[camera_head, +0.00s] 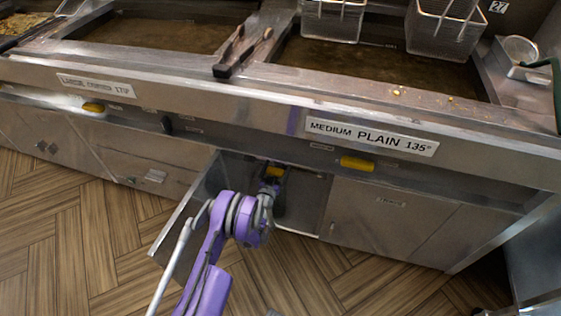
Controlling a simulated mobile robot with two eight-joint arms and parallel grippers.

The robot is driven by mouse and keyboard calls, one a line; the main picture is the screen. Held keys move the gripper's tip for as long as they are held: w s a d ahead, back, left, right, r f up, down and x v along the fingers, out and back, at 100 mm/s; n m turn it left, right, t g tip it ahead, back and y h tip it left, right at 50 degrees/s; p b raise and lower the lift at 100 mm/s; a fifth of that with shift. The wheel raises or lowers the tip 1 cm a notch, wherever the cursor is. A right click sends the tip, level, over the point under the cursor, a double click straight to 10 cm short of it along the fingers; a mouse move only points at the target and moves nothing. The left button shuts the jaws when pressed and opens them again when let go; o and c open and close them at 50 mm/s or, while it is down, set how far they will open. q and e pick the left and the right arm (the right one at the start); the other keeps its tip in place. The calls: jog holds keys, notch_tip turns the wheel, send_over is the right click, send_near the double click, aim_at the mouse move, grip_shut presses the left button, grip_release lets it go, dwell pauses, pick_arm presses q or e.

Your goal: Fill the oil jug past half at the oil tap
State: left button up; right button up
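My purple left arm comes in from the bottom left and reaches into an open cabinet (308,196) under the fryer. My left gripper (271,179) is at a small yellow part (275,171) inside the cabinet, which looks like a tap handle. The fingers are small, dark and partly hidden by the wrist, so I cannot tell whether they are open or shut on it. A dark shape lies in shadow just below; I cannot tell whether it is the oil jug. No jug is clearly visible. My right gripper is not clearly in view.
The cabinet door (186,220) stands open to the left of my arm. Above are oil-filled vats, a pair of tongs (241,52), wire baskets (333,18) and a strainer (521,50). A yellow handle (357,163) sits on the front panel. The wood floor (90,215) is clear.

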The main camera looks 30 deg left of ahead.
pick_arm(q)
jog(key=shift+s+r, duration=0.1)
jog(key=shift+c, duration=0.3)
jog(key=c, duration=0.9)
jog(key=shift+c, duration=0.2)
jog(key=m+b, duration=0.3)
jog(key=shift+m+b, duration=0.55)
jog(key=shift+m, duration=1.35)
